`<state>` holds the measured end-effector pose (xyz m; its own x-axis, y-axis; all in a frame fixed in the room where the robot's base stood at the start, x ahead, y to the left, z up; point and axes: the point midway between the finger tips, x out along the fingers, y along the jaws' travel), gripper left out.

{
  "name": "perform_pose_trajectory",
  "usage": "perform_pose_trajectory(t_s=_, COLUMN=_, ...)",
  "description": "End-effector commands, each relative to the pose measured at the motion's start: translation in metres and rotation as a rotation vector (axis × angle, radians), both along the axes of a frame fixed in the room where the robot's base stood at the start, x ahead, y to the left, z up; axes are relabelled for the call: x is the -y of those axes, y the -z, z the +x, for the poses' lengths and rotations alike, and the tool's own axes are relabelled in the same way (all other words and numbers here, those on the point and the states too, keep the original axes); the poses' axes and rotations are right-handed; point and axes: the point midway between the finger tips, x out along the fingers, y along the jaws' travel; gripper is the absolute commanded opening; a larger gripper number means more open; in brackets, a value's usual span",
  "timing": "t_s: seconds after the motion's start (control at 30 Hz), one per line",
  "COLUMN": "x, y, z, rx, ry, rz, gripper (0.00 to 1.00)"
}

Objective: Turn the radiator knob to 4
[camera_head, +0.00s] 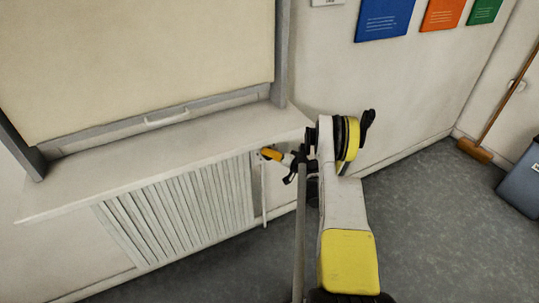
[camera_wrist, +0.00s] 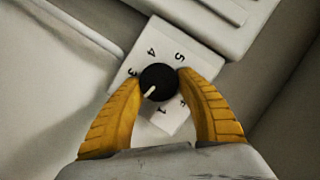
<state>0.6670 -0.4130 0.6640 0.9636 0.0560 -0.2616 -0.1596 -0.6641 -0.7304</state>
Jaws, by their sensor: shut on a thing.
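The radiator knob (camera_wrist: 158,80) is round and black, on a white dial plate (camera_wrist: 190,38) in the wrist view. Its pale pointer line aims to the lower left, between the 3 and the 1; the mark there is hidden by the left finger. The 4 is at the plate's upper left, the 5 at its upper right. My gripper (camera_wrist: 161,76) is shut on the knob, one yellow finger on each side. In the head view my gripper (camera_head: 271,155) reaches left to the right end of the radiator (camera_head: 180,212); the knob cannot be made out there.
A window sill (camera_head: 170,160) overhangs the radiator, just above my gripper. A thin white pipe (camera_head: 264,195) runs down beside the radiator. A broom (camera_head: 475,150) and a blue-grey bin (camera_head: 525,185) stand at the far right. The floor between is clear.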

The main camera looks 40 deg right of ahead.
Motion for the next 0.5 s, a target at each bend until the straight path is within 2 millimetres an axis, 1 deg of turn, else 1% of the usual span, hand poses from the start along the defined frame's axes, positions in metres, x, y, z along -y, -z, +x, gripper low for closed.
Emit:
perform_pose_trajectory(t_s=0.23, x=0.0012, y=-0.0011, z=0.0013, rx=0.027, ry=0.003, rz=0.102, gripper=0.13)
perform_pose_trajectory(t_s=0.5, x=0.0010, y=-0.0015, z=0.0014, rx=0.036, ry=0.002, rz=0.139, gripper=0.13)
